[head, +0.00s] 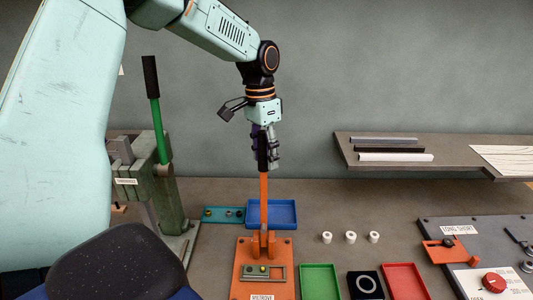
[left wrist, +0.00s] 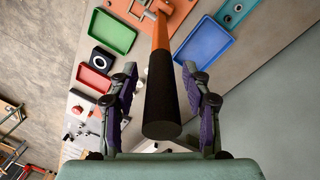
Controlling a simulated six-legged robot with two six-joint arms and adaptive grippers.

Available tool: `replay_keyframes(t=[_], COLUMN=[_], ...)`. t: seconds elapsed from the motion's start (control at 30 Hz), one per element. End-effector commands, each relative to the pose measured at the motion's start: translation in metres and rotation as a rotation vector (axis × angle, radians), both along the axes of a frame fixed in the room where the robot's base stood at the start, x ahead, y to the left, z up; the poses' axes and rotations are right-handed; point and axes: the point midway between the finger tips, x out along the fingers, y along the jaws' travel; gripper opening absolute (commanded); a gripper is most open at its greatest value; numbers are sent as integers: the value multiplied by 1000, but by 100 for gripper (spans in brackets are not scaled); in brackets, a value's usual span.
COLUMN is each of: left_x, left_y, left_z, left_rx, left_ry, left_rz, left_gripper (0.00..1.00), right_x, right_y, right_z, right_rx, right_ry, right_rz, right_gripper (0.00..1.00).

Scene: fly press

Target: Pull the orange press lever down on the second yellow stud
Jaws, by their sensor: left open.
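The orange press lever (head: 264,197) stands nearly upright on its orange base plate (head: 243,257) in the head view. Its black grip (left wrist: 161,103) shows large in the left wrist view. My left gripper (head: 266,163) is at the lever's top, pointing down. Its two purple-padded fingers (left wrist: 160,88) are open on either side of the black grip, with visible gaps. A small yellow stud (head: 263,268) shows in the fixture at the lever's foot; other studs there are too small to tell apart. My right gripper is in neither view.
A green-levered press (head: 160,130) stands at left. A blue tray (head: 283,214) and a teal strip (head: 219,214) lie behind the base. A green tray (head: 320,284), black block (head: 363,287) and red tray (head: 407,283) lie to its right. A shelf (head: 365,170) juts from the wall.

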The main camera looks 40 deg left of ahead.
Motion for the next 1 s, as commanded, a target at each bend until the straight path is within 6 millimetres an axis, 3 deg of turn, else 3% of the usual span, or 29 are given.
replay_keyframes(t=[0.33, 0.9, 1.0], left_x=[3, 4, 4], left_y=[-1, -1, -1], left_z=[-6, -5, -5], left_rx=[1, 1, 1], left_ry=[0, 0, 0], left_rz=[0, 0, 0], left_gripper=[48, 1, 0], right_x=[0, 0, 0], right_y=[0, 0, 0], right_z=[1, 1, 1], right_rx=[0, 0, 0], right_ry=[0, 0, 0], right_rz=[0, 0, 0], right_gripper=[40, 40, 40])
